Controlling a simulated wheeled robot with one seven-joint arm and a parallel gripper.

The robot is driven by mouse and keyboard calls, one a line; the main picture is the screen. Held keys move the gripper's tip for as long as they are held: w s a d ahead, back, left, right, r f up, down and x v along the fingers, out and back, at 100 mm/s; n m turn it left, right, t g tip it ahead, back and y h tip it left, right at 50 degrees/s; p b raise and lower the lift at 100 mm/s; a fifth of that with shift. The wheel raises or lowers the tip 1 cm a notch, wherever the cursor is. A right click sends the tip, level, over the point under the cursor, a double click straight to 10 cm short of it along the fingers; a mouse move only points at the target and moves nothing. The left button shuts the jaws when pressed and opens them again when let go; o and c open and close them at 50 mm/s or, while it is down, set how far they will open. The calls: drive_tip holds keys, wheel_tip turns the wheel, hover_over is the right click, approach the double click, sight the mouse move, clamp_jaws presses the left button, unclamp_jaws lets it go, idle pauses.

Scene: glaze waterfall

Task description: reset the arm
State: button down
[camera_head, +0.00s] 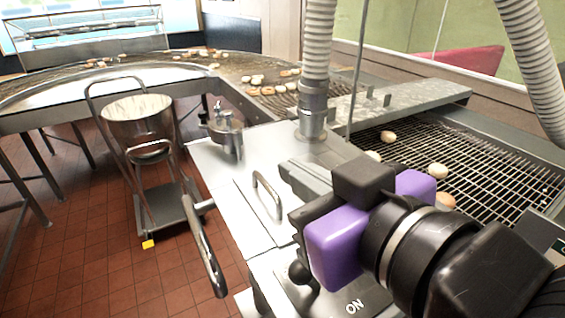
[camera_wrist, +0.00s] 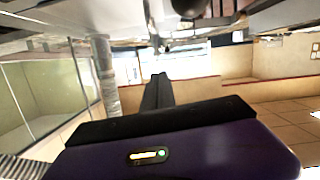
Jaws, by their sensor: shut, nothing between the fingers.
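My gripper (camera_head: 301,176) has black fingers and a purple and black body. It reaches out over the metal housing of the machine in the head view, near a bar handle (camera_head: 268,194) on a lid. In the wrist view my gripper (camera_wrist: 158,80) shows its fingers together, shut and empty. My arm comes in from the lower right of the head view, bent over the machine. Part of the housing below my arm is hidden.
A wire conveyor (camera_head: 480,176) with several round doughnuts lies at right. Ribbed hoses (camera_head: 318,45) hang above the machine. A metal bowl (camera_head: 138,122) sits on a wheeled stand at left. A lever handle (camera_head: 203,246) stands out in front. The tiled floor (camera_head: 85,250) at left is clear.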

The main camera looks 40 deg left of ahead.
drive_tip(key=w+d+r+m+t+y, duration=0.3)
drive_tip(key=w+d+r+m+t, duration=0.2)
drive_tip(key=d+r+t, duration=0.25)
drive_tip(key=w+d+f+m+t+h, duration=0.1)
drive_tip(key=d+f+m+t+h, duration=0.75)
drive_tip(key=d+f, duration=0.55)
drive_tip(key=s+d+f+m+g+h, duration=0.2)
drive_tip(key=s+d+f+h, duration=0.5)
drive_tip(key=s+d+f, duration=0.45)
drive_tip(key=s+d+f+g+h, duration=0.1)
drive_tip(key=s+d+f+g, duration=0.1)
drive_tip(key=s+f, duration=0.4)
drive_tip(key=s+d+f+g+h, duration=0.1)
drive_tip(key=s+d+f+g, duration=0.1)
drive_tip(key=s+d+f, duration=0.2)
drive_tip(key=s+f, duration=0.3)
drive_tip(key=s, duration=0.2)
drive_tip(key=shift+s+n+g, duration=0.35)
drive_tip(key=shift+g, duration=0.05)
